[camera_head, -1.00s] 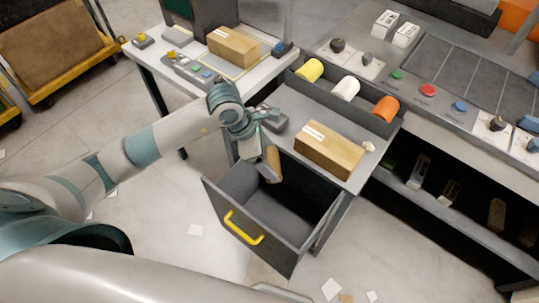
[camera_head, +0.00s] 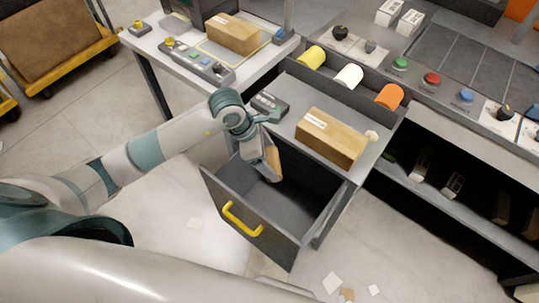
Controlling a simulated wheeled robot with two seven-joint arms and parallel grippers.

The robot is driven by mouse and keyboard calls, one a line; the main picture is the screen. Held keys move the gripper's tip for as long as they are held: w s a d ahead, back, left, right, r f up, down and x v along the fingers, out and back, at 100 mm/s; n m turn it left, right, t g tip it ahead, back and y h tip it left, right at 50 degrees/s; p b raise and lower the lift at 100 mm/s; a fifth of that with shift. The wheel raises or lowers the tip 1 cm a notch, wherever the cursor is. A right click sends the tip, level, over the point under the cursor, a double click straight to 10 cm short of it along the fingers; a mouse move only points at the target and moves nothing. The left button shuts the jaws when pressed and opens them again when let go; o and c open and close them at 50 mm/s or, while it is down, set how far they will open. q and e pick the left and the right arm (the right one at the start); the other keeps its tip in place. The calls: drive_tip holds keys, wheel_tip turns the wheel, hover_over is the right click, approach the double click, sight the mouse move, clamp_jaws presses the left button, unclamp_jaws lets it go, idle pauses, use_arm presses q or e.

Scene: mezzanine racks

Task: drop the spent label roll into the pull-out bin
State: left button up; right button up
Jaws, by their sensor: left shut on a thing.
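The pull-out bin (camera_head: 247,225) is a dark grey drawer with a yellow handle, pulled open below the grey worktop. Its inside shows empty where I can see it. My left gripper (camera_head: 266,163) points down over the back left part of the bin opening. It is shut on the spent label roll (camera_head: 273,163), a brown cardboard tube, partly hidden by the fingers. I cannot tell exactly how far the roll is above the bin floor. My right gripper is not in view.
A cardboard box (camera_head: 331,138) and a dark keypad device (camera_head: 269,104) lie on the worktop above the bin. A white table (camera_head: 160,55) stands left. Paper scraps (camera_head: 332,283) lie on the floor.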

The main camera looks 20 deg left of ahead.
use_arm(q)
drive_tip(key=o, duration=1.1)
drive_tip(key=shift+v, duration=0.8)
drive_tip(key=b+v, duration=0.3)
drive_tip(key=v, duration=1.2)
drive_tip(key=shift+a+r, duration=0.2)
drive_tip(key=shift+r, duration=0.15)
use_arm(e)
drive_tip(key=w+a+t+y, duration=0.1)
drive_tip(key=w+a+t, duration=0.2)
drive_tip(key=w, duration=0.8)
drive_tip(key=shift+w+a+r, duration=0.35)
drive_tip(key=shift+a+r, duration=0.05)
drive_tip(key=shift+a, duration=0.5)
use_arm(q)
drive_tip(key=shift+s, duration=0.15)
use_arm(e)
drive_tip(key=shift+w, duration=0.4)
